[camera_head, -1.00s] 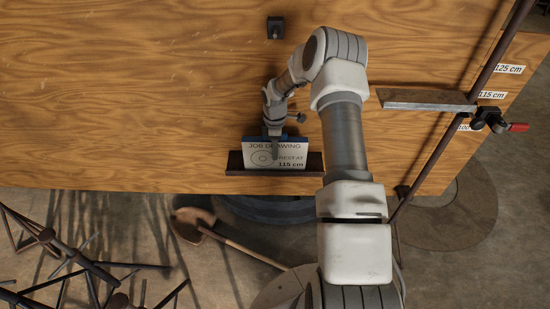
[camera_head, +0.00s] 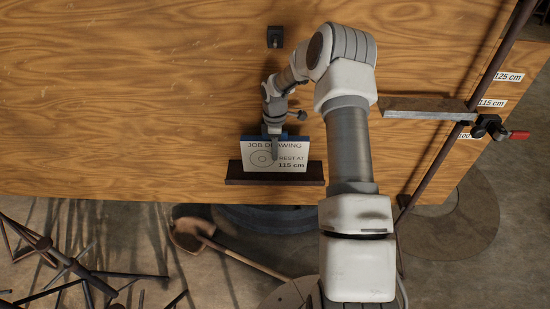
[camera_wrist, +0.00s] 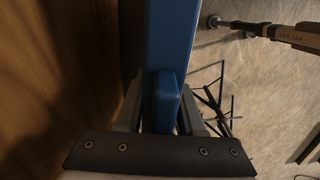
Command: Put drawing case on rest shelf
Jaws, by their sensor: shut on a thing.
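The drawing case (camera_head: 262,157) is a blue slab with a white front card reading "JOB DRAWING" and "REST AT 115 cm". My gripper (camera_head: 272,132) is shut on its upper edge, and the case hangs upright in front of a dark ledge (camera_head: 235,174) on the wooden board, whose lower part shows below it. Whether they touch is hard to tell. In the wrist view the blue case (camera_wrist: 170,40) runs between my fingers. The likely rest shelf is a flat plate (camera_head: 425,107) clamped to a dark slanting pole at right, beside the "115 cm" label; its top looks empty.
A clamp with a red handle (camera_head: 518,135) sticks out right of the shelf. Labels "125 cm" and "100" mark other heights. A small black block (camera_head: 275,37) is fixed higher on the board. A shovel (camera_head: 220,245) and dark welded rods (camera_head: 70,262) lie below.

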